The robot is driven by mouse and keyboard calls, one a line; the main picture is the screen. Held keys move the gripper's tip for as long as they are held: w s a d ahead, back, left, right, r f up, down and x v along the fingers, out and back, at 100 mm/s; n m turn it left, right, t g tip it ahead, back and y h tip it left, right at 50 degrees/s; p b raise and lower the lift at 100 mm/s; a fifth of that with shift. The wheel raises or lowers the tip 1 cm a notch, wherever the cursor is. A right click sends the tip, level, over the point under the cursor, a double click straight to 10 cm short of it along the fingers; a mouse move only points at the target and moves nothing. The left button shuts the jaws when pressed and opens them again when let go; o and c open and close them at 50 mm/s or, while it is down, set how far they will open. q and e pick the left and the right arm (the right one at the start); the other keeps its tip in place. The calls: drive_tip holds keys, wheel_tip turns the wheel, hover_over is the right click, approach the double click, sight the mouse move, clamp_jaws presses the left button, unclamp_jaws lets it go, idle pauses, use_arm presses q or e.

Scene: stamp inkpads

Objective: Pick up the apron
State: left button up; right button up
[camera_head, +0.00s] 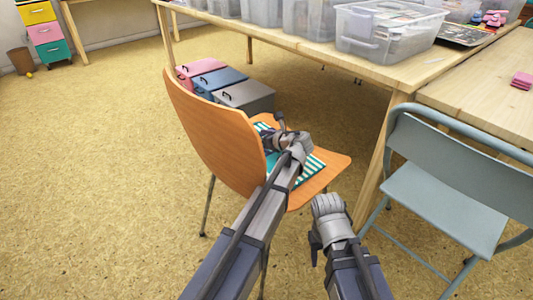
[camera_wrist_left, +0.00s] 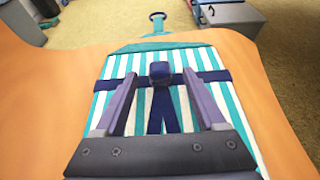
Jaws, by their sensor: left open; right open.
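The apron (camera_head: 311,172) lies folded on the seat of the orange chair, teal and white striped. In the left wrist view the apron (camera_wrist_left: 118,66) has a navy band across it, a navy knot (camera_wrist_left: 160,72) at its middle and a ring on a teal strap at its far end. My left gripper (camera_wrist_left: 160,80) is open above the apron, its two fingers on either side of the knot. In the head view my left arm hides part of the apron. My right gripper (camera_head: 316,243) is open and empty, in front of the chair and away from the apron.
The orange chair (camera_head: 215,130) has its backrest left of my left arm. A grey folding chair (camera_head: 445,205) stands at right. A wooden table (camera_head: 385,78) carries clear bins (camera_head: 385,35). Lidded boxes (camera_head: 245,96) sit on the floor behind the chair.

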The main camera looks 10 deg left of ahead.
use_arm(q)
drive_tip(key=shift+x, duration=0.9)
clamp_jaws()
